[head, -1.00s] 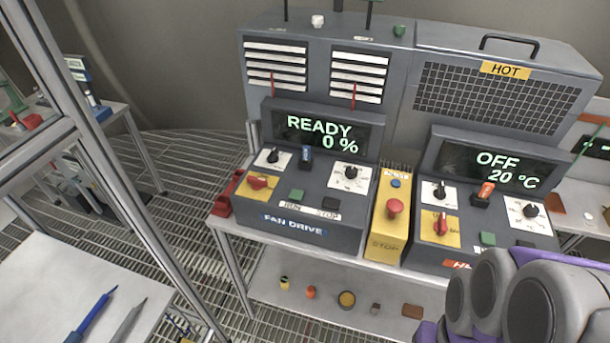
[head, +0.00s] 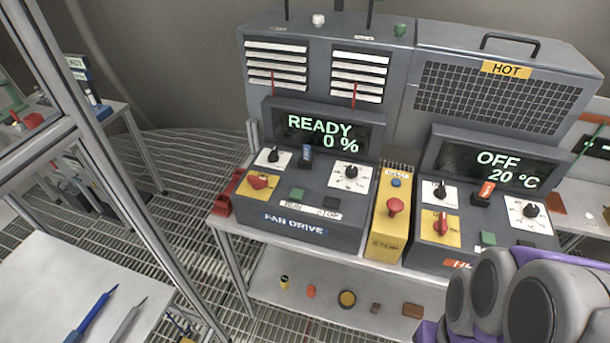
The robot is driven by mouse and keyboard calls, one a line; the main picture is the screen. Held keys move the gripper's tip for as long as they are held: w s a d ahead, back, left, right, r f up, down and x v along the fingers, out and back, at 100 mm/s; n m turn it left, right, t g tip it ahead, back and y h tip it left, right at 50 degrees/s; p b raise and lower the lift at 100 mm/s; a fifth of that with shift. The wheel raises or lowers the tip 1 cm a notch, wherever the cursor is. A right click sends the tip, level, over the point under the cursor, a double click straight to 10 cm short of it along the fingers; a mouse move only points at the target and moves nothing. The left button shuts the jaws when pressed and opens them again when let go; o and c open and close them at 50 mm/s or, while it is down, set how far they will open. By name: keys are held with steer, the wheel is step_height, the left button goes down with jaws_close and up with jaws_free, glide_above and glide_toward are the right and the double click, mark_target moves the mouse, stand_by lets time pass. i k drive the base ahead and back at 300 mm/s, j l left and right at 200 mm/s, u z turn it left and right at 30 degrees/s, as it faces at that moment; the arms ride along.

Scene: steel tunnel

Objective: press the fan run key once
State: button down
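The fan drive console (head: 292,229) stands on the bench in the middle of the head view. Its display (head: 323,131) reads READY and 0 %. The green run key (head: 297,193) sits low on the sloped panel, above the RUN label (head: 293,205). A dark stop key (head: 331,202) is to its right. A black knob on a white dial (head: 351,171) and a red switch on a yellow plate (head: 258,182) flank the keys. Part of my arm, grey and purple, shows at the lower right. My gripper's fingers are not visible.
A yellow box with a red mushroom button (head: 395,206) stands right of the fan console. Beyond it is the heater console, its display (head: 505,168) reading OFF and 20 °C. A metal post (head: 93,130) rises at the left. Small items lie on the lower shelf (head: 330,312).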

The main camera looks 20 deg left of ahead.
mark_target(295, 193)
steer(key=i+l+u, duration=0.2)
steer(key=u, duration=0.2)
steer(key=i+l+u, duration=0.15)
steer(key=l+u, duration=0.25)
steer(key=i+l+u, duration=0.15)
steer(key=l+u, duration=0.25)
steer(key=j, duration=0.1)
